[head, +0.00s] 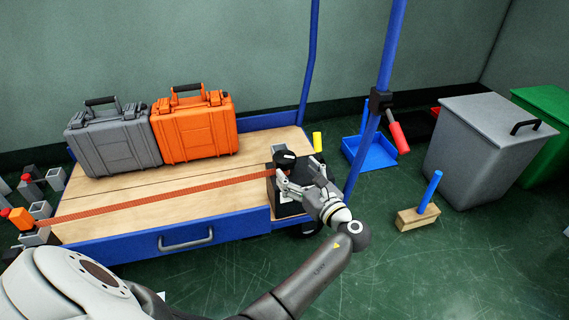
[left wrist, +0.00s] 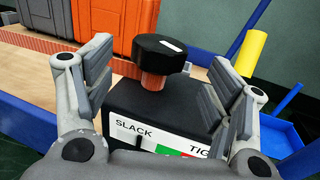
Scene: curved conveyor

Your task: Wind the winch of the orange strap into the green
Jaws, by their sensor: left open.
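The orange strap (head: 150,199) runs straight across the wooden cart deck to the black winch box (head: 285,208) at the deck's right end. In the left wrist view the winch (left wrist: 155,100) has a black knob (left wrist: 158,52) on a reddish-orange stem. Its front label reads "SLACK" at left and "TIG…" at right. A dark pointer mark stands in the white part below "SLACK", left of the green patch (left wrist: 168,151); a finger hides the scale's right end. My left gripper (head: 298,174) is open, its fingers on either side of the knob and apart from it. My right gripper is out of view.
A grey case (head: 112,142) and an orange case (head: 195,130) stand on the deck behind the strap. A blue post (head: 375,110) with a red handle rises right of the winch. A grey bin (head: 480,145) and a wooden block with a blue handle (head: 418,215) stand on the floor.

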